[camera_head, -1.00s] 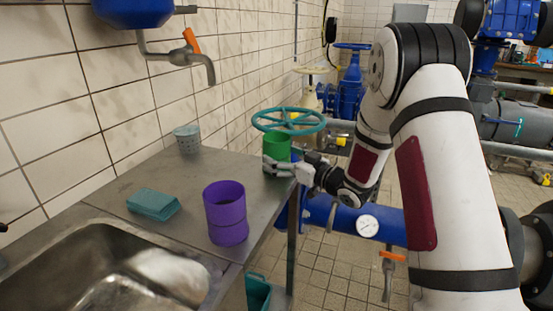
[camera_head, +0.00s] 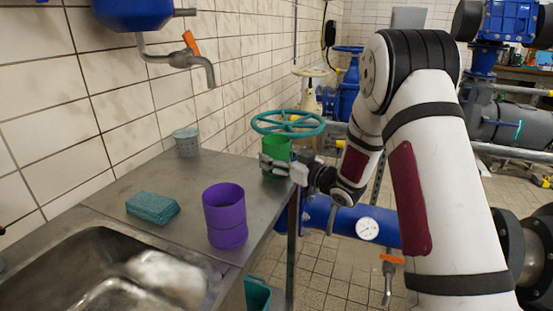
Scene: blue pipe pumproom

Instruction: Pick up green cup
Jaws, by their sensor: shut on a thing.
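The green cup (camera_head: 274,150) is upright at the far right corner of the metal counter. My gripper (camera_head: 268,165) reaches it from the right, with its fingers around the cup's lower half. The gripper is shut on the cup. The fingers hide part of the cup's side. I cannot tell for sure whether the cup's base touches the counter.
A purple cup (camera_head: 225,216) stands near the counter's front edge. A teal sponge-like block (camera_head: 152,207) lies beside the sink (camera_head: 85,262). A grey perforated cup (camera_head: 187,141) stands by the wall. A teal valve wheel (camera_head: 288,123) is close behind the green cup.

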